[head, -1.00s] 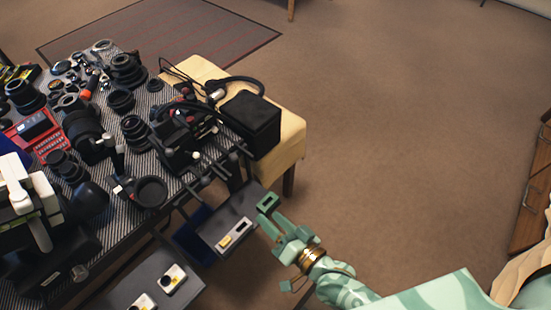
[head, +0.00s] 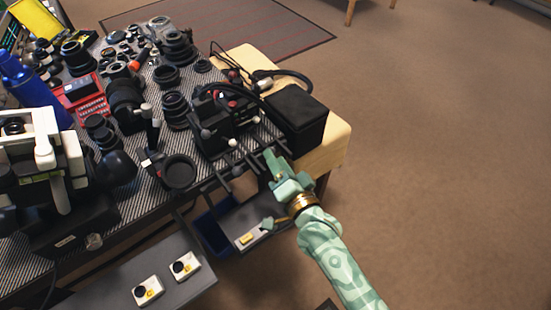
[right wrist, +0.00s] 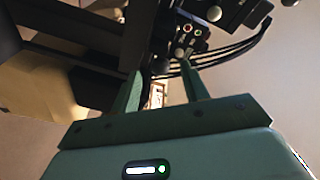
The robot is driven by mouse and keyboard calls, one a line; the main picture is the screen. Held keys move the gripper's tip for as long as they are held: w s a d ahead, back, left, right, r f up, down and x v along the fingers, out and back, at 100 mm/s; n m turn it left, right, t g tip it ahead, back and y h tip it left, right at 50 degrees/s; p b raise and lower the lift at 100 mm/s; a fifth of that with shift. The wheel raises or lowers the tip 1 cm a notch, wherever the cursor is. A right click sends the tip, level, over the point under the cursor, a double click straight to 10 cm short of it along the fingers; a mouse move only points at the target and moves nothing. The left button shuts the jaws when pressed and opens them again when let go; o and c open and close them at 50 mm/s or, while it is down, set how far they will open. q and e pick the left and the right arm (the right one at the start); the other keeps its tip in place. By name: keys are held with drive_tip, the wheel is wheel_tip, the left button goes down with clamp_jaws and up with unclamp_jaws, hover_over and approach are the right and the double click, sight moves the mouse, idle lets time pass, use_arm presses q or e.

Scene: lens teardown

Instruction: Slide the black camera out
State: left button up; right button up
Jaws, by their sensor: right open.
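A black camera-like rig (head: 226,118) with red-marked parts, rods and small round knobs stands near the table's right edge. I cannot tell for certain that it is the task's black camera. Its knobs and dark parts also seem to show at the top of the right wrist view (right wrist: 190,32). My right gripper (head: 271,158) is just in front of the rig's rods, below the black box. In the right wrist view its two green fingers (right wrist: 161,88) are apart with nothing clearly between them. Whether they touch a rod cannot be told. My left gripper is out of view.
A black box (head: 297,118) stands on a yellow seat (head: 338,142) right of the rig. Lenses crowd the striped table (head: 140,201). Below its front edge are a grey surface with two small white cameras (head: 148,289) (head: 186,265) and a tray with a yellow item (head: 246,238). Floor at right is free.

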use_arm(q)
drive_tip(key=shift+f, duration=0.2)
use_arm(e)
drive_tip(key=shift+w+a, duration=0.3)
drive_tip(key=shift+w, duration=0.35)
